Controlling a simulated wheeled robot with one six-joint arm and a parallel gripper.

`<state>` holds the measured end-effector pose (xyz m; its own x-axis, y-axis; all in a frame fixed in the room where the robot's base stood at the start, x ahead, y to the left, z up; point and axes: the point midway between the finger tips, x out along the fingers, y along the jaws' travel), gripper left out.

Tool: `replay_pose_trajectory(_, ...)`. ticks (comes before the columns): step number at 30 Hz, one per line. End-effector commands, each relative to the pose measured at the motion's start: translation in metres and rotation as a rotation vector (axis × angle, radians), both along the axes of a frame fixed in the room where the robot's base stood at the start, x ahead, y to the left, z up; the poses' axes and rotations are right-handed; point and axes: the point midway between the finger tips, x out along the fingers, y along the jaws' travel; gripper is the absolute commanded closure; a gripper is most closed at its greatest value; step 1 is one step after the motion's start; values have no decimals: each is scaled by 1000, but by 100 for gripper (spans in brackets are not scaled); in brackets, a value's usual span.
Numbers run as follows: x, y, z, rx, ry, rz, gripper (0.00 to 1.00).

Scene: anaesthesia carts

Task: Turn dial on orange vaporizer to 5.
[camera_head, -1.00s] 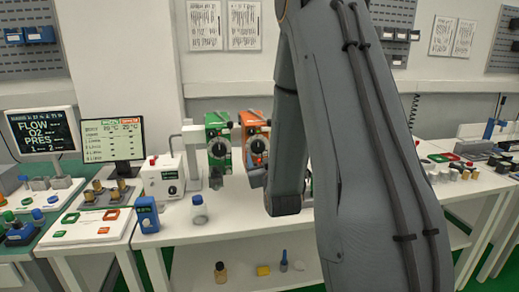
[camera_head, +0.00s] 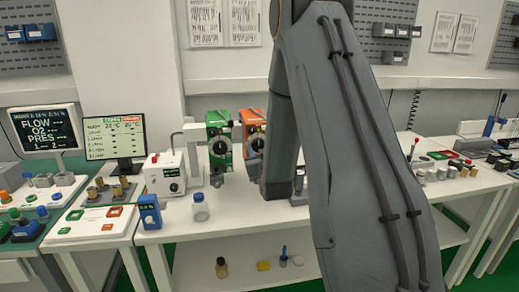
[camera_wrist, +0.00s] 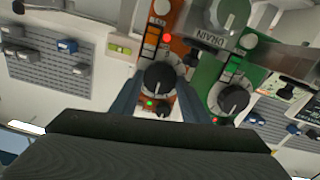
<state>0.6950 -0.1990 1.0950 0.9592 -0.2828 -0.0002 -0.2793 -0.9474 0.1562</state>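The orange vaporizer (camera_head: 252,122) stands on the white table, partly hidden by my arm in the head view. Its black dial (camera_head: 257,145) shows beside the arm's edge. In the wrist view, the orange vaporizer (camera_wrist: 177,48) appears upside down, and its dial (camera_wrist: 161,77) sits between my two fingertips. My gripper (camera_wrist: 161,88) is open, with one finger on each side of the dial. I cannot tell whether the fingers touch it. The dial's numbers are too small to read. A green light glows near the dial and a red one on the body.
The green vaporizer (camera_head: 219,143) with its own black dial (camera_wrist: 233,99) stands close beside the orange one. A white box (camera_head: 163,174), a clear bottle (camera_head: 200,208) and a blue device (camera_head: 148,212) stand to the left. A monitor (camera_head: 114,136) is behind them.

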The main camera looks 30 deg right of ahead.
Motion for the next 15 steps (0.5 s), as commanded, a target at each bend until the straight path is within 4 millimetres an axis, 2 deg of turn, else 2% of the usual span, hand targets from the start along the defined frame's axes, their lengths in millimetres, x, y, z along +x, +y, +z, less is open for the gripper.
replay_pose_trajectory(8, 0, 0, -1, -28, 8, -1, 81)
replay_pose_trajectory(15, 1, 1, -1, -151, 41, -7, 81)
